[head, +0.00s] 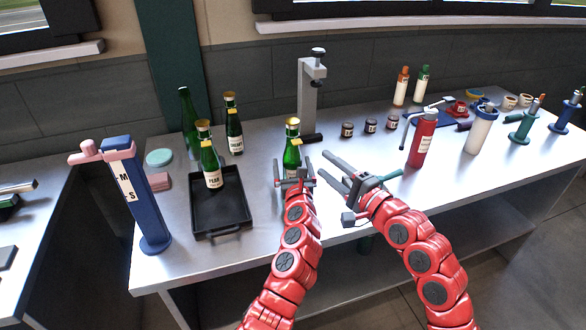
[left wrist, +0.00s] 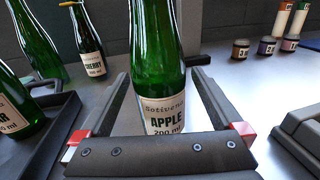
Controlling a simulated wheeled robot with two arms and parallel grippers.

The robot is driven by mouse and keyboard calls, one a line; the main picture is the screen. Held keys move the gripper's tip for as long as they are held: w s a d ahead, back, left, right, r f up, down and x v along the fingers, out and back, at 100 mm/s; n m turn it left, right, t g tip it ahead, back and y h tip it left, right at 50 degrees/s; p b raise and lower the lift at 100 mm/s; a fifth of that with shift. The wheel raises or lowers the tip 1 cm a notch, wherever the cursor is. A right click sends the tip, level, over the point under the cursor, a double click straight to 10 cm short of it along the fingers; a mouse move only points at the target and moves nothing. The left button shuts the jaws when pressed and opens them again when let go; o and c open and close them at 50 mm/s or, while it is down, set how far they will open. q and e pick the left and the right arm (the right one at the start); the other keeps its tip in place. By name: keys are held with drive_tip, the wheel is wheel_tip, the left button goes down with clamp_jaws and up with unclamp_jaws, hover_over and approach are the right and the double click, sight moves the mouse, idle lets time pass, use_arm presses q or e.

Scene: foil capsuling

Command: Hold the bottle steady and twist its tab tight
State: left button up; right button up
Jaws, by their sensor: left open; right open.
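A green bottle labelled APPLE (head: 291,155) stands upright on the steel bench, with a gold cap (head: 293,123) on its neck. It also shows in the left wrist view (left wrist: 158,60), where the cap is out of frame. My left gripper (head: 293,172) is open, with one finger on each side of the bottle's lower body; gaps show beside the glass. My right gripper (head: 326,166) is open and empty, to the right of the bottle and low over the bench, its fingers pointing toward the bottle. Any separate tab on the cap is too small to make out.
A black tray (head: 238,213) holding a PEAR bottle (head: 210,165) lies to the left, with a CHERRY bottle (head: 235,140) behind. A grey column stand (head: 308,95) rises behind the APPLE bottle. Small jars (head: 371,125) and a red bottle (head: 422,140) stand to the right.

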sight(297, 142)
use_arm(q)
clamp_jaws()
idle(0.5)
idle(0.3)
idle(0.6)
use_arm(e)
drive_tip(key=shift+d, duration=0.1)
drive_tip(key=shift+c, duration=1)
drive_tip(key=w+a+n, duration=0.2)
drive_tip(key=w+a, duration=0.4)
drive_tip(key=w, duration=0.2)
drive_tip(key=shift+w+a+r+g, duration=0.15)
drive_tip(key=shift+a+r+g, duration=0.15)
drive_tip(key=shift+g, duration=0.1)
